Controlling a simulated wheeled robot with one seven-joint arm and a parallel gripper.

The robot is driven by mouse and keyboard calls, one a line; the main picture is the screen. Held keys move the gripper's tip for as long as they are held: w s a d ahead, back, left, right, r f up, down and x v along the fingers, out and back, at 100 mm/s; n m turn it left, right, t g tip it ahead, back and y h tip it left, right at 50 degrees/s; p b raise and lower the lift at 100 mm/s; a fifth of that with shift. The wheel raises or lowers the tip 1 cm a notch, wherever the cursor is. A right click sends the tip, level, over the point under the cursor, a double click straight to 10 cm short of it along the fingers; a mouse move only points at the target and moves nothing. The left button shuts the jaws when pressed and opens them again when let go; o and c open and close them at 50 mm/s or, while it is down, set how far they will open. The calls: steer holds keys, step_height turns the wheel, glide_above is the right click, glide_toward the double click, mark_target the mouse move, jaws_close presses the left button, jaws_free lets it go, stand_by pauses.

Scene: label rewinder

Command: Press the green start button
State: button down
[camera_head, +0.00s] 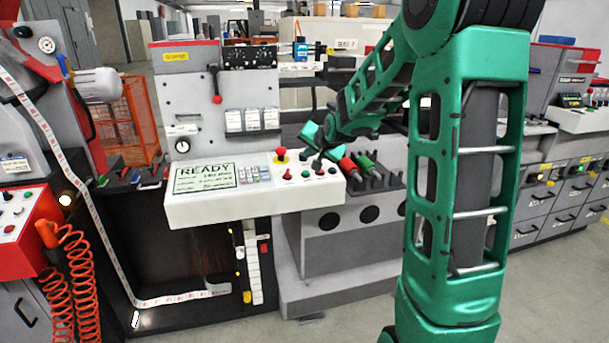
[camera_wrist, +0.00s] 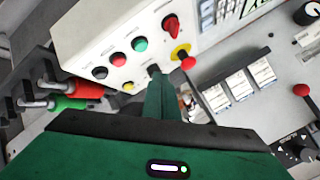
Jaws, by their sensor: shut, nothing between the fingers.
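My gripper (camera_head: 317,157) is shut and empty, pointing down at the panel just behind the button row. In the wrist view its fingertips (camera_wrist: 153,70) are beside the green button, not over it. I cannot tell whether the tips touch the panel.
A red mushroom button on a yellow base (camera_wrist: 181,54) is close beside my fingers. A yellow button (camera_wrist: 128,86) is on their other side. The screen (camera_head: 204,178) reads READY. Red and green handled tools (camera_head: 362,163) stand right of the panel.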

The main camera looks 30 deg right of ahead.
steer(key=shift+w+f, duration=0.15)
steer(key=shift+f, duration=0.9)
steer(key=shift+w+f, duration=0.1)
steer(key=shift+f, duration=0.95)
steer(key=shift+w+d+f, duration=0.1)
steer(key=shift+f, duration=0.7)
stand_by(1.2)
steer(key=shift+r, duration=0.9)
steer(key=r, duration=0.2)
steer(key=s+r, duration=0.1)
steer(key=r, duration=0.2)
stand_by(0.5)
stand_by(0.7)
